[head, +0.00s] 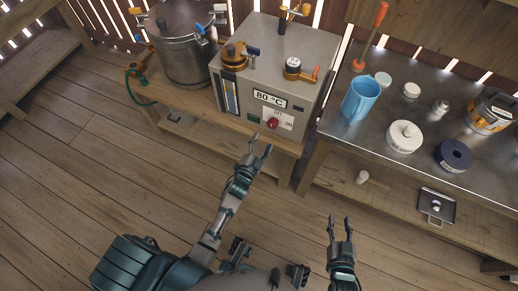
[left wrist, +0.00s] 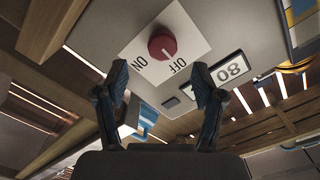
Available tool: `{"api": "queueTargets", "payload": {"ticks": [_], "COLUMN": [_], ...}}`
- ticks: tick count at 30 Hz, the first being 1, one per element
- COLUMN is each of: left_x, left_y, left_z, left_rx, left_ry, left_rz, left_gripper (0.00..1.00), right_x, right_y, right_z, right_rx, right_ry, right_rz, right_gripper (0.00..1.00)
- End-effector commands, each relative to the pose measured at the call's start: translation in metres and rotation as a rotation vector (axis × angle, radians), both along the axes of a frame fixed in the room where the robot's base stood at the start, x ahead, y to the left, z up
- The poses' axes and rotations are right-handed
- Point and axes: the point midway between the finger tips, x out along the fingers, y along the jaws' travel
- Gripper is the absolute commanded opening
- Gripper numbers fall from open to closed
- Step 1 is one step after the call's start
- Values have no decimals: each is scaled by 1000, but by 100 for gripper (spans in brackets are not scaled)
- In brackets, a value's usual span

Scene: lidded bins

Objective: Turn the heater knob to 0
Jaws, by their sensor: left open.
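The red heater knob (head: 272,123) sits on a white plate (head: 283,117) marked ON and OFF, low on the front of the grey heater box (head: 300,50). A label above it reads 80 °C (head: 269,99). In the left wrist view the knob (left wrist: 162,42) appears beyond the fingertips, roughly centred between them; its exact setting is hard to tell. My left gripper (head: 261,146) is open and empty, just short of the knob and not touching it; its fingers also show in the left wrist view (left wrist: 160,84). My right gripper (head: 340,220) is open and empty, over the floor.
A metal pot (head: 186,55) stands left of the heater on a wooden bench. Orange and blue valves sit on top of the heater. The right metal table (head: 340,122) holds a blue cup (head: 360,98), white and dark round pieces and a canister (head: 490,112). The floor in front is clear.

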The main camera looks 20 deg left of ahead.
Motion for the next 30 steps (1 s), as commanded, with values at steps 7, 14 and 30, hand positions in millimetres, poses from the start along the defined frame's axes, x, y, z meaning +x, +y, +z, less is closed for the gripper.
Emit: {"api": "queueTargets", "payload": {"ticks": [7, 14, 30], "left_x": [-34, -38, -53], "left_y": [1, 1, 2], "left_z": [-2, -1, 3], "left_rx": [-1, -1, -66], "left_ry": [3, 1, 30], "left_rz": [0, 0, 2], "left_gripper": [69, 69, 69], "right_x": [0, 0, 1], "right_y": [0, 0, 0], "right_z": [0, 0, 0], "right_rx": [0, -1, 0], "right_ry": [1, 1, 0], "right_rz": [0, -1, 0], "right_gripper": [40, 40, 40]}}
